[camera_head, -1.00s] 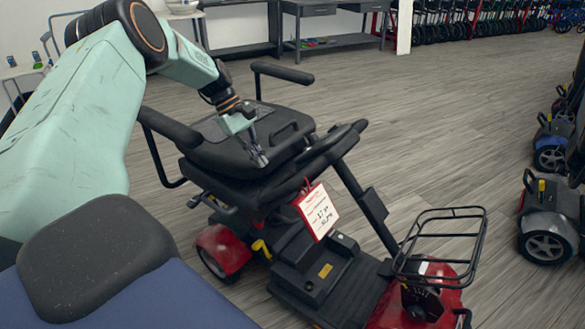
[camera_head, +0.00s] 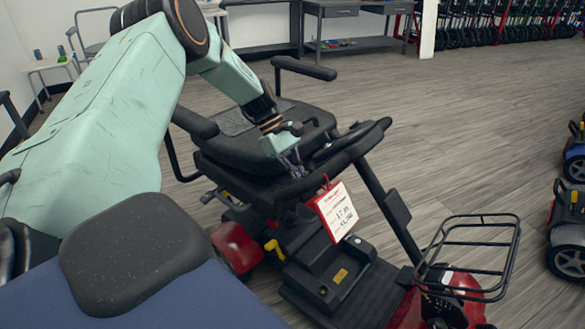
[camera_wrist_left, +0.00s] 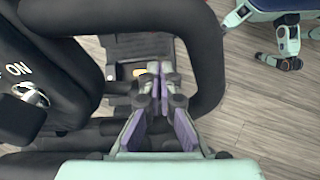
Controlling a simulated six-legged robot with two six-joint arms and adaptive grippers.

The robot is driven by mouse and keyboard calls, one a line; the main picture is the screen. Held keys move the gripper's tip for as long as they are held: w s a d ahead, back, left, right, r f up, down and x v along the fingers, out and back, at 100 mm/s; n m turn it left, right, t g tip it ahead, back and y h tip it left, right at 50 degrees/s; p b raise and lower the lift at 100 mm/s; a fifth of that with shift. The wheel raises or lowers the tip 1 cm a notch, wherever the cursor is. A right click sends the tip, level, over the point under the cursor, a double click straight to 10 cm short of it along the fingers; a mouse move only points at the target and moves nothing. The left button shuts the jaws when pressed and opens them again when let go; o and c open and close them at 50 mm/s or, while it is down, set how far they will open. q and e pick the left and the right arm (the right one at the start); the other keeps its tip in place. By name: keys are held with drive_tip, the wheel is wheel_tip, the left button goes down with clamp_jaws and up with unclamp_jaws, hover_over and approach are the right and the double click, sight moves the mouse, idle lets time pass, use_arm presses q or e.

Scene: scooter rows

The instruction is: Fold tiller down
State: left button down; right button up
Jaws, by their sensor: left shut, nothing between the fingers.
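The red and black scooter stands in front of me. Its tiller (camera_head: 388,212) leans back toward the seat (camera_head: 262,140), and the looped handlebar (camera_head: 350,150) sits close over the seat's front edge. A red-framed price tag (camera_head: 336,211) hangs from the handlebar. My left gripper (camera_head: 299,172) is at the handlebar, between its loop and the seat. In the left wrist view my left gripper (camera_wrist_left: 160,72) is shut with its fingertips together and empty, inside the dark loop of the handlebar (camera_wrist_left: 207,60). A key and the letters "ON" show on the control panel (camera_wrist_left: 35,85). My right gripper is not in view.
A wire basket (camera_head: 470,250) is at the scooter's front. Other scooters (camera_head: 568,225) stand at the right edge. Grey floor is clear behind and to the right.

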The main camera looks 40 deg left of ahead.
sight(318, 170)
use_arm(q)
drive_tip(key=shift+d+r, duration=0.45)
drive_tip(key=shift+r, duration=0.4)
drive_tip(key=shift+d+r, duration=0.45)
drive_tip(key=shift+r, duration=0.35)
drive_tip(key=shift+s+r, duration=0.1)
drive_tip(key=d+r+p, duration=0.2)
drive_tip(key=p, duration=0.1)
drive_tip(key=shift+d+r+p, duration=0.1)
drive_tip(key=shift+d+p, duration=0.05)
drive_tip(key=shift+p, duration=0.15)
drive_tip(key=shift+f, duration=0.25)
